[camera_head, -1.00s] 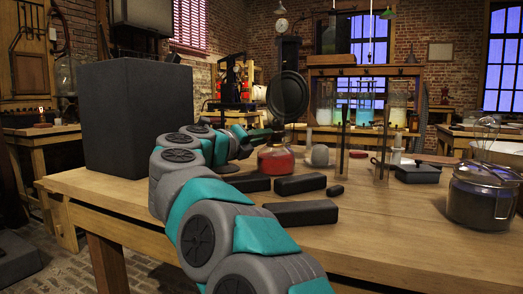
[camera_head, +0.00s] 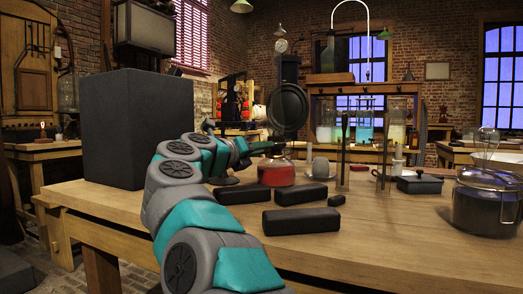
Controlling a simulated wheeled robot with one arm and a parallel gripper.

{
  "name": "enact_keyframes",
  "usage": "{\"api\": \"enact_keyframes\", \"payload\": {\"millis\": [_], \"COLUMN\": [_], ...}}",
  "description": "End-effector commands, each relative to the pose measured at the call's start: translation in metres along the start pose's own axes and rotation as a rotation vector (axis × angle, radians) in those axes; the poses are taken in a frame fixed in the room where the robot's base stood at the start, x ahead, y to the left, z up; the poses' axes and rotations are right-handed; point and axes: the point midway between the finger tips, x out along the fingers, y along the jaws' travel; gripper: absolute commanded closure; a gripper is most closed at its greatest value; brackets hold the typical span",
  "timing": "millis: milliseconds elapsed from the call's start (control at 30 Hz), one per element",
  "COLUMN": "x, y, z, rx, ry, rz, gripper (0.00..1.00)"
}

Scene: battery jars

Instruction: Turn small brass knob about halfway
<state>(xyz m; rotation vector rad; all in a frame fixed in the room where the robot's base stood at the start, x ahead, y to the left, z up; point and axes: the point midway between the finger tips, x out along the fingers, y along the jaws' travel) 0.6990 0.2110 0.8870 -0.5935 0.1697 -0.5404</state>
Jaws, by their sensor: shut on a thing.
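A red glass-bodied lamp (camera_head: 276,174) stands on the wooden table, with a round dark disc (camera_head: 287,109) upright above it. My teal and grey arm reaches in from the front. My gripper (camera_head: 272,148) is at the lamp's top, just below the disc, small and dark in the picture. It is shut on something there. The small brass knob is too small and too covered by the gripper to make out, and its turn angle cannot be read.
A large dark box (camera_head: 137,128) stands left of my arm. Several black blocks (camera_head: 300,220) lie in front of the lamp.

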Motion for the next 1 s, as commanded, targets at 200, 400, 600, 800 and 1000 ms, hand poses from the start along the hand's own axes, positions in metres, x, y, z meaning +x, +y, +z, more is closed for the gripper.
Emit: {"api": "enact_keyframes", "payload": {"millis": [200,400,600,800,1000], "x": [0.001,0.0,-0.001,-0.018,-0.051], "y": [0.001,0.001,0.001,0.001,0.001], "z": [-0.002,-0.001,0.0,0.001,0.0], "rx": [-0.002,-0.001,-0.002,-0.003,-0.004], "ry": [0.003,0.002,0.001,-0.003,-0.003], "rz": [0.001,0.0,0.001,0.004,0.004], "gripper": [0.59,0.44,0.44,0.44,0.44]}}
